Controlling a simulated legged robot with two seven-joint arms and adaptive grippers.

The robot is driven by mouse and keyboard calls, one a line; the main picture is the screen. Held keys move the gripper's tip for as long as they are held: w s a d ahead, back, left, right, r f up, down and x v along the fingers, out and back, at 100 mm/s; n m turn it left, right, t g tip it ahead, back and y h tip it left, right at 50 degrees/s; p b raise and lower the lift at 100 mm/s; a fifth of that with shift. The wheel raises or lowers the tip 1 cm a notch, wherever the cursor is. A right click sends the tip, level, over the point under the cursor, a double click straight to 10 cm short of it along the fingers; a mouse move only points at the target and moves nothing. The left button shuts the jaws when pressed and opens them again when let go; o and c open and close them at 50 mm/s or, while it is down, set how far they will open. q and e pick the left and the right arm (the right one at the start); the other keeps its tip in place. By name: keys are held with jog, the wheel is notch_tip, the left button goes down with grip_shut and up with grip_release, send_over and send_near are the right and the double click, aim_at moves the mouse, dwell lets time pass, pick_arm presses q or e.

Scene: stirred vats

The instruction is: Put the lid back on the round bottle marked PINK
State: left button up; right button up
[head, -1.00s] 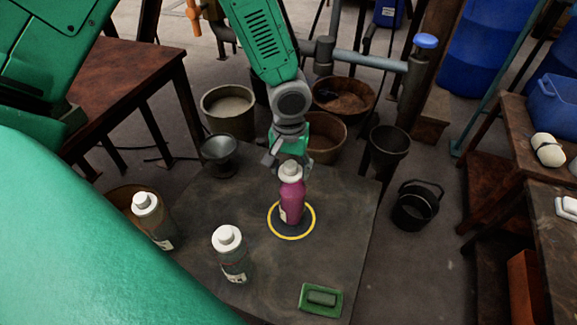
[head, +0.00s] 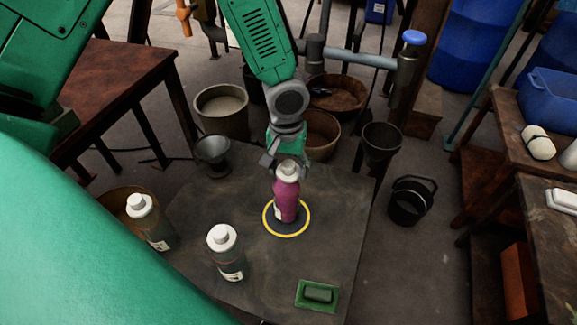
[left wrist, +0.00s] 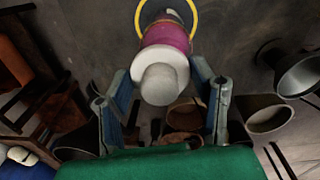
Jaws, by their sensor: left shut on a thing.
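The round bottle (head: 286,203), pink-bodied, stands upright inside a yellow ring (head: 303,224) on the dark table. A white lid (head: 288,170) with a rounded knob is at its top, in line with the body. My left gripper (head: 287,160) is at the lid from the far side. In the left wrist view its fingers (left wrist: 164,82) are on both sides of the white lid, shut on it, with the pink body (left wrist: 166,36) beyond. I cannot tell whether the lid is fully seated. The marking is not legible. My right gripper is not in view.
Two grey bottles with white tops (head: 224,250) (head: 150,220) stand at the left. A green dish with a dark block (head: 318,295) lies near the front. A metal funnel-shaped cup (head: 213,154) is at the back left. Buckets stand behind the table. The table's right part is clear.

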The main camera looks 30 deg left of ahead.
pick_arm(q)
jog(key=shift+a+f, duration=0.25)
jog(key=shift+a, duration=0.2)
jog(key=shift+d+p, duration=0.1)
jog(key=shift+p, duration=0.35)
dwell(0.5)
dwell(0.4)
jog(key=o, duration=0.9)
jog(key=shift+o, duration=0.4)
jog(key=o, duration=0.4)
jog(key=shift+r+p, duration=3.5)
jog(key=shift+r, duration=0.05)
